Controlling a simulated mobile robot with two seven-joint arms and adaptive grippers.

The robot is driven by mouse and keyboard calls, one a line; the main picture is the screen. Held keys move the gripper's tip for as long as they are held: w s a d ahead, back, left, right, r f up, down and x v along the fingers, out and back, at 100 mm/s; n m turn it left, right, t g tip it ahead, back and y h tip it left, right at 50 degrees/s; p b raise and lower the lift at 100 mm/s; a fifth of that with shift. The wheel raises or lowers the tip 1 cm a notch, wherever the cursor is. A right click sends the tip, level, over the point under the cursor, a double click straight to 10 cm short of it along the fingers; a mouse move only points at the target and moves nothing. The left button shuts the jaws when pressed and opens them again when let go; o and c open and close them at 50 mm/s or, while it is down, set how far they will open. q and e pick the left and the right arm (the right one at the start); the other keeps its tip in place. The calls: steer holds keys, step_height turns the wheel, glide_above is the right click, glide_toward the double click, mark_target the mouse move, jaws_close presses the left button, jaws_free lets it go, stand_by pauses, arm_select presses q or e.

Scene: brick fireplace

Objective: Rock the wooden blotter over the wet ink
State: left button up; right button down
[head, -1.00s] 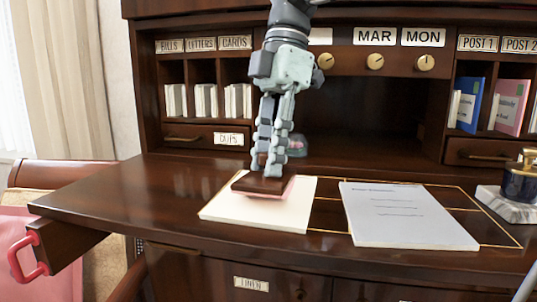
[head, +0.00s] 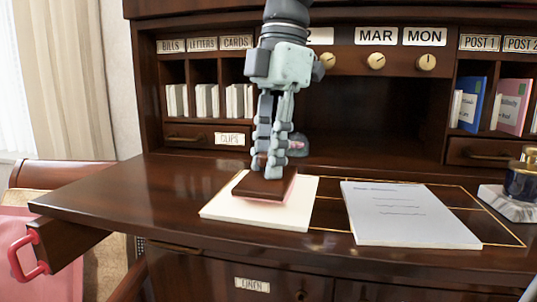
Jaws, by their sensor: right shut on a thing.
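The dark wooden blotter (head: 262,190) is on the cream sheet (head: 226,209) at the middle of the desk, with a pinkish pad edge showing along its lower right. My right gripper (head: 267,172) comes down from above and is shut on the blotter's top. The knob or grip between the fingers is mostly hidden. No ink shows on the bare part of the cream sheet; what lies under the blotter is hidden. My left gripper is not in view.
A white printed sheet stack (head: 405,214) lies to the right. A brass-topped inkwell (head: 522,178) stands on a marble base at the far right. Pigeonholes and drawers (head: 205,135) rise behind. The desk's left part is clear. A pink-handled object (head: 27,257) is at lower left.

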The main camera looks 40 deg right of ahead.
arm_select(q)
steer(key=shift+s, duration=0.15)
